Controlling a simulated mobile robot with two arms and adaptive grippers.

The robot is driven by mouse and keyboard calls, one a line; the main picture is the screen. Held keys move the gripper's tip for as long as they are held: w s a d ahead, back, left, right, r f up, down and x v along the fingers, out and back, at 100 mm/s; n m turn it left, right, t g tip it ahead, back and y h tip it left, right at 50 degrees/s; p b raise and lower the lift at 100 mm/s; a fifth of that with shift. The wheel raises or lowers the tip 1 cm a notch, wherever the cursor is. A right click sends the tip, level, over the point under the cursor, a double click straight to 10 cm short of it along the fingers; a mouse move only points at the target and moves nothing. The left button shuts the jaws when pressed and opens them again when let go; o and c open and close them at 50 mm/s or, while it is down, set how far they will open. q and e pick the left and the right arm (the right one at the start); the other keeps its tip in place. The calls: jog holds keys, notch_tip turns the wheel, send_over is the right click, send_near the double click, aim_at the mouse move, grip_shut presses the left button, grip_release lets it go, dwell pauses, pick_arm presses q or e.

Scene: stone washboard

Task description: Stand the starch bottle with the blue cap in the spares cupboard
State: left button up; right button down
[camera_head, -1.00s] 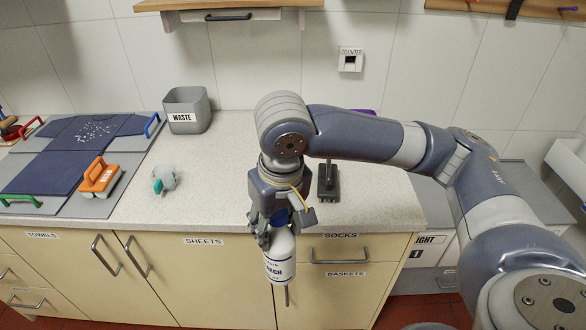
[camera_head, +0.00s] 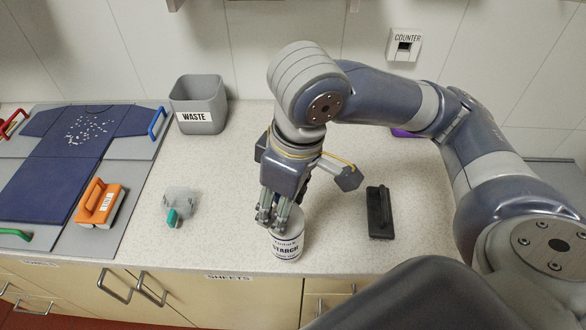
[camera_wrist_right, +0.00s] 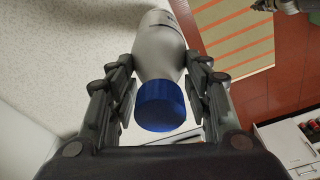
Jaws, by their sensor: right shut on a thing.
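The starch bottle (camera_head: 287,240) is white with a STARCH label and hangs in my right gripper (camera_head: 282,212) near the counter's front edge. Whether its base touches the counter is unclear. In the wrist view the bottle body (camera_wrist_right: 158,45) and its blue cap (camera_wrist_right: 160,106) lie between the two fingers of my right gripper (camera_wrist_right: 160,100), which is shut on it. The cap is hidden by the gripper in the head view. My left gripper is not identifiable. No cupboard labelled for spares shows.
Cupboard doors with handles (camera_head: 115,288) lie below.

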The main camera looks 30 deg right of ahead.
jog(key=shift+w+r, duration=0.15)
pick_arm(q)
jog(key=shift+s+d+r+p, duration=0.2)
jog(key=shift+s+r+p, duration=1)
jog(key=shift+r+p, duration=0.2)
pick_arm(e)
jog(key=w+d+f, duration=0.5)
jog(key=w+d, duration=0.5)
jog(key=d, duration=0.2)
jog(key=shift+w, duration=0.15)
jog(key=shift+a, duration=0.1)
pick_arm(q)
jog(key=shift+a, duration=0.1)
pick_arm(e)
jog(key=c, duration=0.8)
grip_release()
